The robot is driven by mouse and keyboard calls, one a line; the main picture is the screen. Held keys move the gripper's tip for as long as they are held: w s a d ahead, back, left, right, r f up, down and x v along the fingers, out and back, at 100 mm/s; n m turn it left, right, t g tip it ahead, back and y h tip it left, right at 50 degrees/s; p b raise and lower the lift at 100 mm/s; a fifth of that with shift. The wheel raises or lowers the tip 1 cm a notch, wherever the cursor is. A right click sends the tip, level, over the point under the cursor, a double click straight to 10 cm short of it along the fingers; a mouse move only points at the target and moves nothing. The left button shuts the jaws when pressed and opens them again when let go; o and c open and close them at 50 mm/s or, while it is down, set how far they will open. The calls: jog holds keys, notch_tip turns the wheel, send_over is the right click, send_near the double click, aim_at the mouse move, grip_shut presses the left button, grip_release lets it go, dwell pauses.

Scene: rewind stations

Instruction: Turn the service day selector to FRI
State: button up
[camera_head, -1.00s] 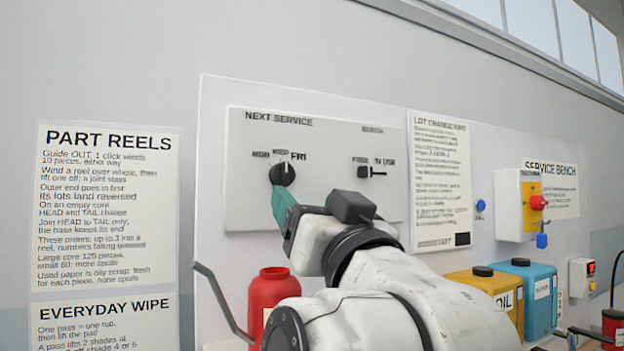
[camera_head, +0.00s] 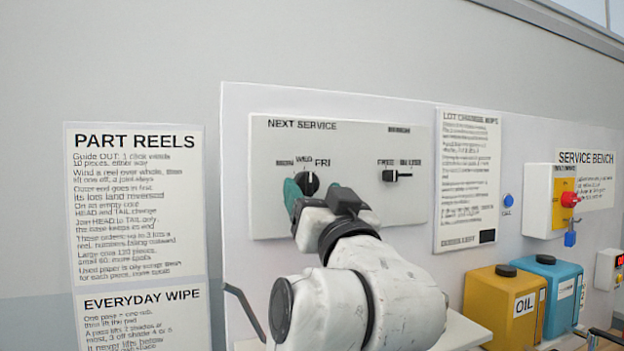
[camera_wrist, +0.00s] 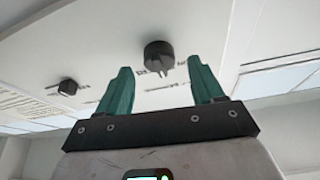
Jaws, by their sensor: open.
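The service day selector is a round black knob (camera_head: 309,182) on the grey NEXT SERVICE panel (camera_head: 345,215). Labels for MON, WED and FRI sit around its top, with FRI at its upper right. Its pointer looks roughly upward, near WED, but the exact setting is too small to tell. My gripper (camera_head: 292,194) has teal fingers and is beside the knob's lower left in the head view, partly covering it. In the wrist view, the knob (camera_wrist: 159,53) shows between and beyond the open fingers of my gripper (camera_wrist: 160,66), apart from both.
A second, bar-shaped switch (camera_head: 397,175) is to the right on the panel; it also shows in the wrist view (camera_wrist: 68,87). A yellow oil can (camera_head: 505,300), a blue can (camera_head: 550,285) and a yellow box with a red button (camera_head: 571,199) are further right.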

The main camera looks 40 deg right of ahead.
aim_at(307, 184)
jog(key=shift+x, duration=1.05)
jog(key=c, duration=1.1)
jog(key=shift+o, duration=0.2)
jog(key=shift+m, duration=0.4)
jog(key=m+g+h, duration=0.1)
jog(key=m, duration=0.1)
jog(key=m+g+h+b, duration=0.1)
jog(key=m, duration=0.1)
jog(key=shift+a+m+h, duration=0.15)
jog(key=shift+m+h, duration=0.15)
jog(key=shift+m, duration=0.1)
jog(key=m+g+b, duration=0.1)
jog(key=m, duration=0.2)
jog(key=m+g+h+b, duration=0.1)
jog(key=m, duration=0.2)
jog(key=shift+r+m, duration=0.1)
jog(key=shift+m, duration=0.2)
jog(key=shift+g+h, duration=0.3)
jog(key=shift+g, duration=0.1)
